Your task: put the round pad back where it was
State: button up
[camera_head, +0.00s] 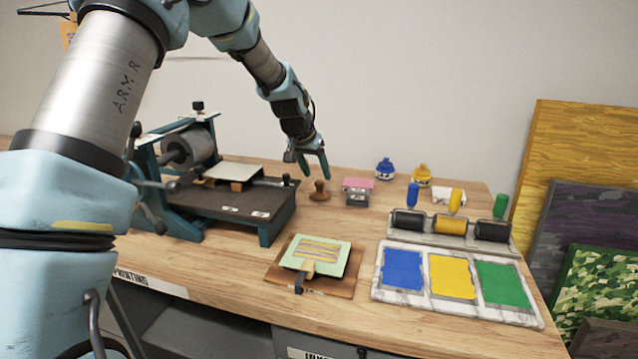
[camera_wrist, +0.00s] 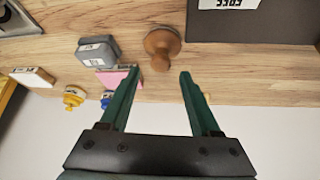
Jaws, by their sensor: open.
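A small brown wooden round pad with a knob handle (camera_head: 319,190) stands on the wooden table, between the press and a pink-topped grey block. It also shows in the wrist view (camera_wrist: 161,43), just beyond the fingertips and lined up with the gap between them. My gripper (camera_head: 314,166) is open and empty, pointing down a little above the pad and apart from it. Its two green fingers also show in the wrist view (camera_wrist: 159,76). Nothing hides the pad's knob.
A dark printing press (camera_head: 215,185) stands left of the pad. The pink-topped grey block (camera_head: 358,191) is close on the right. Blue (camera_head: 385,169) and yellow (camera_head: 421,174) pots stand behind it. A green plate (camera_head: 316,254), ink tray (camera_head: 378,284) and rollers (camera_head: 450,225) lie in front and to the right.

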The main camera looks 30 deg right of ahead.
jog(key=b+v, duration=0.1)
jog(key=v, duration=0.6)
jog(key=shift+s+a+r, duration=0.1)
jog(key=shift+s, duration=0.1)
